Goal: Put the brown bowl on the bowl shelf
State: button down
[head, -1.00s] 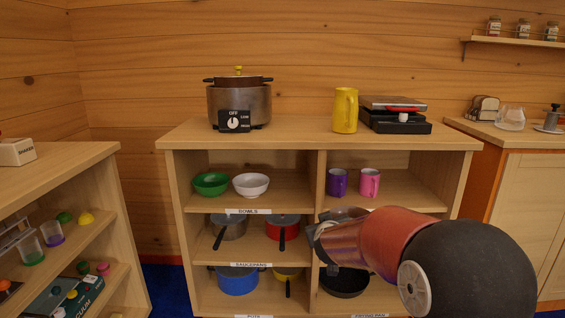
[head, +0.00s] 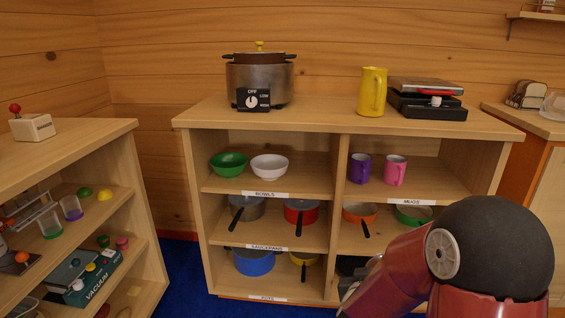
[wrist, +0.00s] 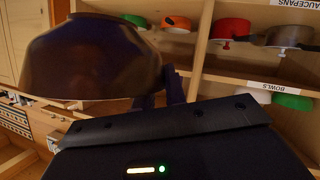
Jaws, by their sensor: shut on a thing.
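The brown bowl (wrist: 92,58) is large and dark in the wrist view, which is upside down. My gripper (wrist: 168,88) is shut on its rim, with dark fingers partly hidden behind the black gripper body. The bowl shelf (head: 300,188) is the upper left compartment of the wooden unit, labelled BOWLS. It holds a green bowl (head: 229,164) and a white bowl (head: 269,167) side by side. In the head view my arm covers the lower right, and neither the gripper nor the brown bowl can be made out.
A divider (head: 340,180) separates the bowls from a purple mug (head: 360,168) and a pink mug (head: 395,170). Pans fill the shelves below. A slow cooker (head: 260,82) and yellow pitcher (head: 372,92) stand on top. Bare shelf lies right of the white bowl.

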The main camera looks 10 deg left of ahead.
aim_at(310, 181)
jog(key=i+l+u, duration=0.55)
jog(key=l+u, duration=0.2)
